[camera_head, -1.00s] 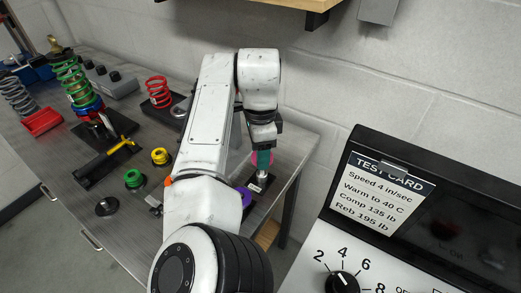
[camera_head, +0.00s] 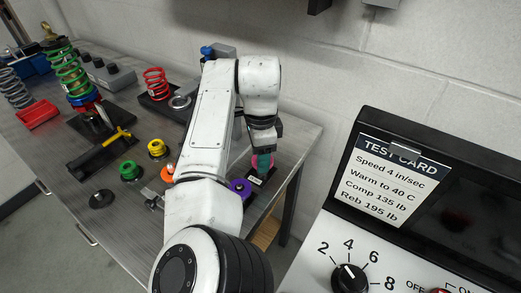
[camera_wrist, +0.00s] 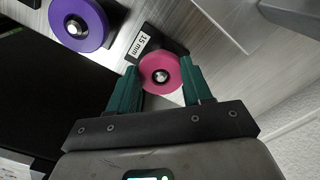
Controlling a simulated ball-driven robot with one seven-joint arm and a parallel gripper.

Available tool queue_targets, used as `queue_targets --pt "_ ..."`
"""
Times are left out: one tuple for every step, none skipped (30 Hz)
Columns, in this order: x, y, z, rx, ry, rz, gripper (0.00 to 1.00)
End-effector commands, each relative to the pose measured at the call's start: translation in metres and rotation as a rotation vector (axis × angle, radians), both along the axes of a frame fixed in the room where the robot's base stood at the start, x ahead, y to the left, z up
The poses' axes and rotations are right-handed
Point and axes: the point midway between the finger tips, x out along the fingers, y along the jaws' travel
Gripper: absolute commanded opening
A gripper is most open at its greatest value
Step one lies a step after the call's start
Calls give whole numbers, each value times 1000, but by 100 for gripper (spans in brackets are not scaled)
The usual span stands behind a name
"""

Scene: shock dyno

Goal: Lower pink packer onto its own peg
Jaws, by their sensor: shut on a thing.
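The pink packer (camera_wrist: 163,88) is between the two teal fingers of my gripper (camera_wrist: 160,88), which is shut on it. A metal peg end (camera_wrist: 161,75) shows in the packer's centre hole, so the packer appears to be around the peg. Whether it rests on the base below is hidden. A black base with a white "15 mm" label (camera_wrist: 139,44) lies beside it. In the head view my gripper (camera_head: 262,162) points down over this base (camera_head: 257,182) at the bench's right end, with pink (camera_head: 254,160) showing beside the fingers.
A purple packer (camera_wrist: 82,24) on its own peg stands close to the left; it also shows in the head view (camera_head: 240,188). Orange, yellow (camera_head: 157,148) and green (camera_head: 129,169) packers stand further left. The bench edge and the wall are near on the right.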

Motion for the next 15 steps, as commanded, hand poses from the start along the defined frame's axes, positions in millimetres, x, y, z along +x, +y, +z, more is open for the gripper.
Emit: queue_targets --pt "0 0 0 0 0 0 20" --pt "0 0 -1 0 0 0 20" --pt "0 0 -1 0 0 -1 20" --pt "0 0 -1 0 0 -1 20" --pt "0 0 -1 0 0 0 20" --pt "0 0 -1 0 0 0 20" --pt "0 0 -1 0 0 0 20" --pt "0 0 -1 0 0 0 20" --pt "0 0 -1 0 0 0 53" --pt "0 0 -1 0 0 0 56" --pt "0 0 -1 0 0 0 59" --pt "0 0 -1 0 0 0 63" --pt "0 0 -1 0 0 0 66" --pt "0 0 -1 0 0 0 68" --pt "0 0 -1 0 0 0 72"
